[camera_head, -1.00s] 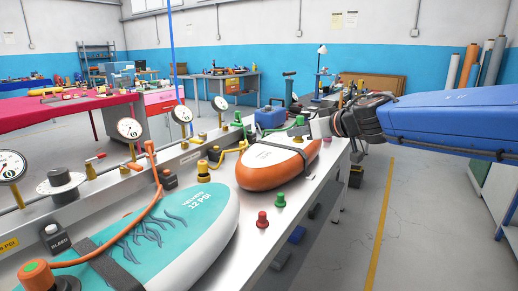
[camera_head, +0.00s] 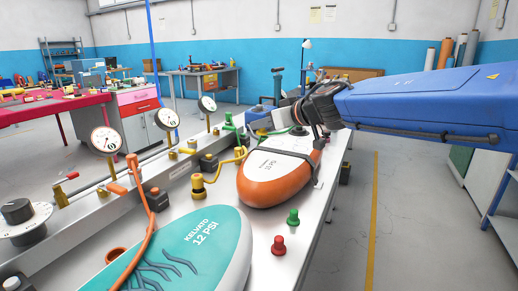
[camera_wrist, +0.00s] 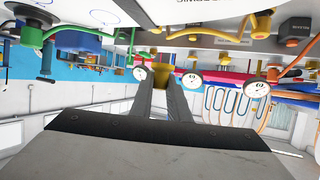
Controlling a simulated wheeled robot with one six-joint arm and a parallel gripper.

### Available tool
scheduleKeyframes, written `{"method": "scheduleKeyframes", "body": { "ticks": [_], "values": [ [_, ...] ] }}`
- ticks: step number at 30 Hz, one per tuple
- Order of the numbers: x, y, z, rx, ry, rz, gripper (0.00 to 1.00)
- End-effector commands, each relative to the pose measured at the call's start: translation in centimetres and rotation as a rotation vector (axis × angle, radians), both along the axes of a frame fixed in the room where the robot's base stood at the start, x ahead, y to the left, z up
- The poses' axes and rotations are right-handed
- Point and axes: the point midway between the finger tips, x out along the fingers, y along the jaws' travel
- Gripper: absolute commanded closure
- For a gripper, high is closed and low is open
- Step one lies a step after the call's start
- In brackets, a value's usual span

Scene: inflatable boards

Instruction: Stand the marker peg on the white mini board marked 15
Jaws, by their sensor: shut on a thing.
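The white mini board (camera_head: 272,163) with an orange rim lies on the metal bench, right of centre in the head view. Dark print ending in PSI is on its top, but I cannot read the number surely. A dark strap crosses its far part. My gripper (camera_head: 284,115) is over the far end of this board, with the arm coming in from the right. In the wrist view my gripper (camera_wrist: 162,83) is shut on a yellow marker peg (camera_wrist: 162,72) between its fingertips. The fingers hide part of the peg. I cannot tell its height above the board.
A teal board (camera_head: 185,255) marked 12 PSI lies nearer on the bench (camera_head: 262,238). A red peg (camera_head: 278,245) and a green peg (camera_head: 293,216) stand beside the boards. Gauges, a yellow valve (camera_head: 198,186) and hoses line the left side. Floor to the right is open.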

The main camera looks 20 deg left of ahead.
Motion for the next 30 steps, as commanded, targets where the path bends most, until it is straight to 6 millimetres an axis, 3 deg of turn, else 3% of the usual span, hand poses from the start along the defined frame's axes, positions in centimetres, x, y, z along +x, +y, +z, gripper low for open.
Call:
{"method": "scheduleKeyframes", "body": {
  "ticks": [3, 10, 18, 30],
  "values": [
    [0.0, 0.0, -1.9, -0.001, 0.003, -0.001, 1.00],
    [0.0, 0.0, -3.4, -0.001, 0.000, 0.000, 1.00],
    [0.0, 0.0, -6.5, 0.000, 0.002, 0.001, 1.00],
    [0.0, 0.0, -7.0, 0.000, 0.000, 0.000, 1.00]
  ]
}}
